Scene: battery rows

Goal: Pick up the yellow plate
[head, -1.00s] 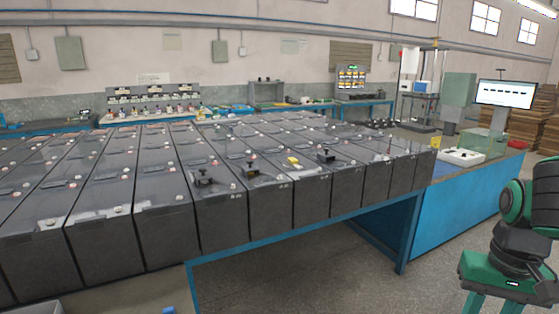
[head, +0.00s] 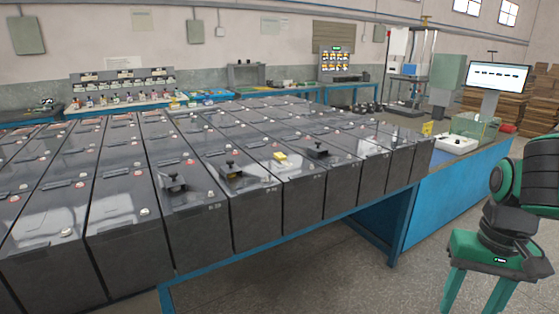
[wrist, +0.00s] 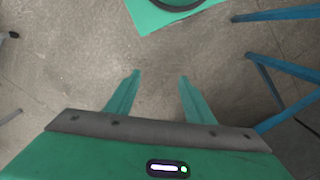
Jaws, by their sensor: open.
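A small flat yellow piece (head: 280,156) lies on top of a dark battery in the front row, in the middle of the head view. Another small yellow piece (head: 427,128) stands at the far right end of the rows; I cannot tell for sure which one is the yellow plate. My gripper (head: 470,303) is at the lower right of the head view, pointing down over the floor, well apart from both pieces. In the wrist view my gripper (wrist: 160,76) is open, with nothing between its two green fingers. Neither yellow piece shows there.
Rows of dark batteries (head: 185,250) fill a blue-framed table. Black clamp-like parts (head: 232,172) sit on the batteries beside the nearer yellow piece. A blue bench (head: 450,190) with a white tray (head: 456,144) and a monitor (head: 499,76) stands right. The floor in front is clear.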

